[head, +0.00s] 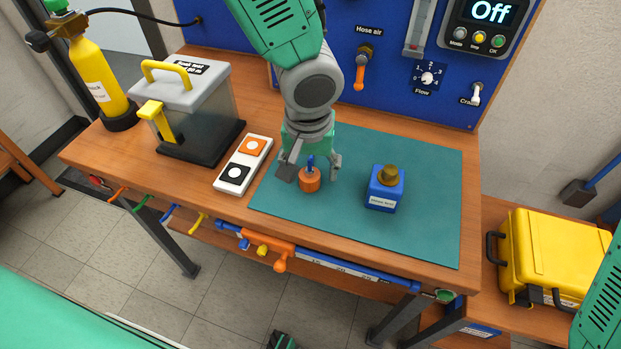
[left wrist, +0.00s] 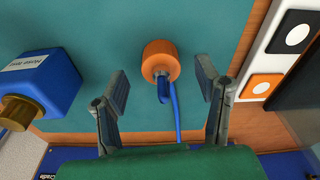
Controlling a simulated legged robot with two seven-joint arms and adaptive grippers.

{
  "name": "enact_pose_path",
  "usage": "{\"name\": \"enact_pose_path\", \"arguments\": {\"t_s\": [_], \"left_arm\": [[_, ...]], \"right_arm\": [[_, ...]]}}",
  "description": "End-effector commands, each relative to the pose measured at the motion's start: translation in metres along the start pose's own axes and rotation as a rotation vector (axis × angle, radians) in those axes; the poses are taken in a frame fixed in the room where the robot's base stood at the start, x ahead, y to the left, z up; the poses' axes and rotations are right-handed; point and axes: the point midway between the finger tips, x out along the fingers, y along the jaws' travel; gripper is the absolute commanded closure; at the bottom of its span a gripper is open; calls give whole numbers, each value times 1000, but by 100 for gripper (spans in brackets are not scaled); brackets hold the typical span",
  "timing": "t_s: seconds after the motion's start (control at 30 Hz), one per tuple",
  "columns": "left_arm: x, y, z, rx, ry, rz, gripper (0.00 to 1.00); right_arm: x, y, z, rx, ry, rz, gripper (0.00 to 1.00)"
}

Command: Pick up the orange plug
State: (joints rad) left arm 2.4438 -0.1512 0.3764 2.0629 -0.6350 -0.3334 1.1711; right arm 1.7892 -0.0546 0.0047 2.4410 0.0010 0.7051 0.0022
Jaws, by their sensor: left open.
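The orange plug (head: 309,181) stands on the teal mat (head: 424,163), near the mat's left part. It has a blue piece on top. In the left wrist view the plug (left wrist: 160,57) shows between the fingers, with a thin blue cord beside it. My left gripper (head: 309,170) is open and points down around the plug, one finger on each side. In the left wrist view both fingers (left wrist: 162,90) stand apart from the plug, with a gap on each side. My right gripper is not in view; only a green part of an arm shows at the right edge.
A blue block with a brass knob (head: 384,190) stands on the mat to the right. A white strip with orange and black squares (head: 243,165) lies left of the mat. A grey box with yellow handles (head: 195,105) stands farther left. The blue panel (head: 330,60) rises behind.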

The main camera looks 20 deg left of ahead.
Motion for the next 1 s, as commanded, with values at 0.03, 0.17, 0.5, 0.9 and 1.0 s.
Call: {"name": "enact_pose_path", "arguments": {"t_s": [0.03, 0.17, 0.5, 0.9, 1.0], "left_arm": [[11, 0, 1, 0, -3, -1, 42], [23, 0, 1, 0, -1, -1, 42], [25, 0, 0, 0, 0, 1, 67], [23, 0, 0, 0, 0, 1, 95], [13, 0, -2, -3, 1, 2, 95]], "right_arm": [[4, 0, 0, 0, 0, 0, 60], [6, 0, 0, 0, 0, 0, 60], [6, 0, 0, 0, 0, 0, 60], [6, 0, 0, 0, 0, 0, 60], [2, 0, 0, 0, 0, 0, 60]]}}
